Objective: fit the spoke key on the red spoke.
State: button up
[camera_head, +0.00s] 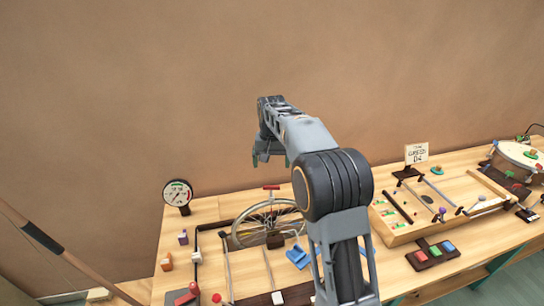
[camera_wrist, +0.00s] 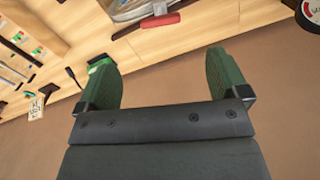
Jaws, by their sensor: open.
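A spoked wheel (camera_head: 268,222) stands upright in a dark holder on the wooden table. A red bar (camera_head: 271,187) shows at the top of its rim; it also shows in the wrist view (camera_wrist: 160,24). I cannot tell whether this bar is the spoke key or part of the wheel stand. No red spoke can be made out at this size. My gripper (camera_head: 270,160) is open and empty, above and behind the wheel, apart from it. In the wrist view its two green fingers (camera_wrist: 160,62) are spread, with the red bar beyond the gap.
A dial gauge (camera_head: 177,193) stands left of the wheel. Blue blocks (camera_head: 299,257) lie to its right. Rods and small coloured pieces crowd the front. A wooden tray (camera_head: 392,238), a sign (camera_head: 416,154) and a drum (camera_head: 518,154) are at right. The wall is behind.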

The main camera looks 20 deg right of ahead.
jog(key=shift+r, duration=1.3)
notch_tip(320, 180, down, 4)
jog(key=s+n, duration=0.1)
jog(key=s, duration=0.1)
jog(key=s+r+n+t, duration=0.1)
jog(key=s+t, duration=0.3)
jog(key=s, duration=2.1)
jog(key=shift+s+n+t, duration=0.3)
jog(key=shift+n, duration=0.2)
jog(key=shift+d, duration=0.1)
